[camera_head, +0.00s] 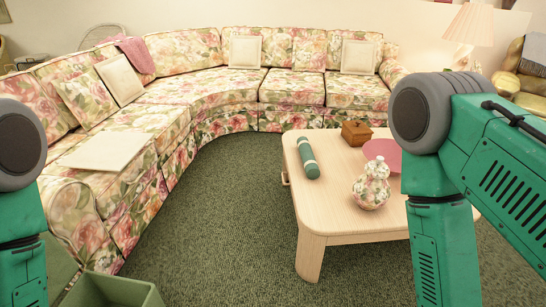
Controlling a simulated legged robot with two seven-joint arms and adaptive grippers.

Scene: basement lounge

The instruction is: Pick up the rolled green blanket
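The rolled green blanket (308,158) lies on the left part of the light wooden coffee table (335,217). It is a dark green roll with pale bands near its ends, and it points away from me. My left arm shows at the left edge and my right arm at the right, over the table's right side. Both grippers are outside the picture, so their state and distance to the blanket cannot be seen. Nothing covers the blanket.
A brown wooden box (356,132), a pink bowl (383,153) and a floral vase (371,187) share the table. A floral curved sofa (215,88) wraps behind. A green bin (112,290) stands at bottom left. Green carpet (235,215) is clear left of the table.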

